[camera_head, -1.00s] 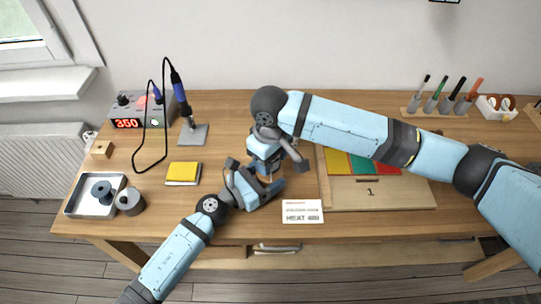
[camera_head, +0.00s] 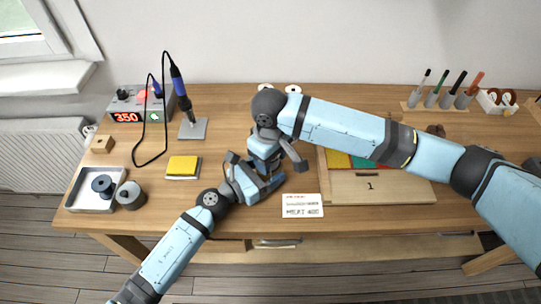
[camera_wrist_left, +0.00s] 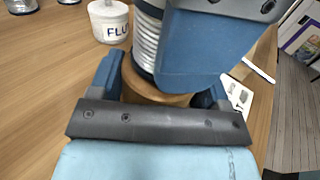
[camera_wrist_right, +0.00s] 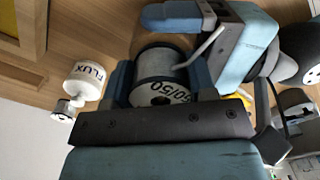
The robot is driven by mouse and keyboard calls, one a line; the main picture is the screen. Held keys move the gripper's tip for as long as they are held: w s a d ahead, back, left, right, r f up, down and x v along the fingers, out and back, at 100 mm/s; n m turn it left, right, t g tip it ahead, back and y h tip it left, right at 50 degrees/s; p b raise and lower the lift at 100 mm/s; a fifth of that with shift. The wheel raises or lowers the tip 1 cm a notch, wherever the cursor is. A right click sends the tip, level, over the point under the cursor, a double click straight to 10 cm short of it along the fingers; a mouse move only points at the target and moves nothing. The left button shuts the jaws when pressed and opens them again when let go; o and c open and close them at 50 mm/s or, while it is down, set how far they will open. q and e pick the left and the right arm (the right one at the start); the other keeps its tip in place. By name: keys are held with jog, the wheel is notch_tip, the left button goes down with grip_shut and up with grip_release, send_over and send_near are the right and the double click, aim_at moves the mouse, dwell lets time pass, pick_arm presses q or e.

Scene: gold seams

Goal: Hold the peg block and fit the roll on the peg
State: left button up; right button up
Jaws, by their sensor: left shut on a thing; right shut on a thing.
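My left gripper (camera_head: 262,184) is shut on the brown wooden peg block (camera_wrist_left: 150,92), which shows between its fingers in the left wrist view. My right gripper (camera_head: 270,160) is shut on the silver solder roll (camera_wrist_right: 160,68), with 50/50-like print on its white end face. The roll also shows in the left wrist view (camera_wrist_left: 147,38), directly over the block and very near its top or touching it. The peg is hidden, so I cannot tell how far the roll sits on it. In the head view, the grippers cover both block and roll.
A white label card (camera_head: 302,206) and a wooden board with coloured panels (camera_head: 375,190) lie right of the grippers. A yellow pad (camera_head: 183,167), a metal tray (camera_head: 93,201) and a soldering station (camera_head: 140,108) are on the left. A flux jar (camera_wrist_left: 108,24) stands nearby.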

jog(key=shift+f, duration=0.3)
dwell(0.9)
jog(key=o, duration=1.3)
jog(key=shift+s, duration=0.1)
jog(key=shift+o, duration=0.2)
jog(key=shift+f, duration=0.1)
jog(key=shift+a, duration=0.1)
jog(key=shift+r, duration=0.85)
jog(key=shift+c, duration=0.4)
jog(key=o, duration=0.4)
jog(key=shift+r, duration=2.7)
